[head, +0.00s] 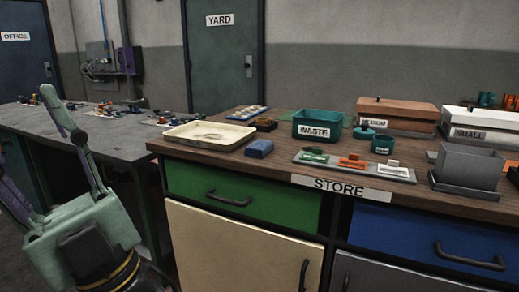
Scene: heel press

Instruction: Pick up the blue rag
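The blue rag (259,148) looks like a small, folded, dark blue block. It lies on the wooden top of the store counter (225,158), near the front edge and just right of a cream tray. My gripper (28,122) is at the left of the head view, pointing up, well to the left of the rag and apart from it. Its pale green finger and purple finger are spread with a gap between them, and I see nothing held there. The purple finger is partly cut off by the picture's left edge.
The cream tray (201,134) sits beside the rag. The green WASTE bin (317,126) is behind it, and a grey board (352,167) with small coloured items is to its right. A grey bench (90,135) with small parts stands left. The green drawer (241,197) is shut.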

